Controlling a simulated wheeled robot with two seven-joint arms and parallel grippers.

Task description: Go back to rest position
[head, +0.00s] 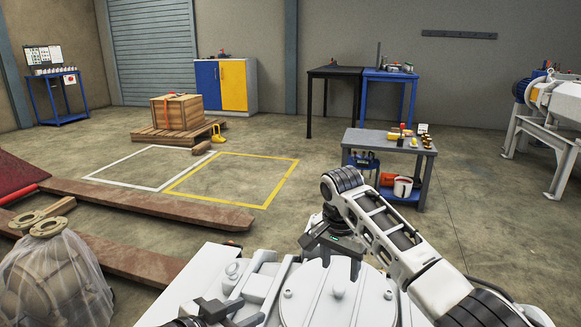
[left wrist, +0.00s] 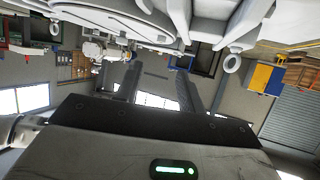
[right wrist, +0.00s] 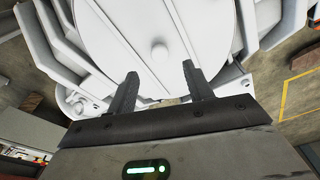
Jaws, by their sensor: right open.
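A white machine part with a round lid (head: 335,290) fills the bottom of the head view. The lid also shows close up in the right wrist view (right wrist: 110,30). My right gripper (head: 340,266) is above this lid, fingers pointing down at it. In the right wrist view its two fingers (right wrist: 158,78) are apart with nothing between them. My left gripper (head: 220,312) is low in the head view, at the left side of the white part, and partly cut off. In the left wrist view its fingers (left wrist: 157,78) are apart and empty, with white structure close by.
A grey cart (head: 390,143) with small items stands ahead to the right. Rusty beams (head: 150,205) and a plastic-wrapped flanged part (head: 55,280) lie at the left. A crate (head: 177,111) sits on a pallet farther back. The floor inside the yellow outline (head: 240,178) is clear.

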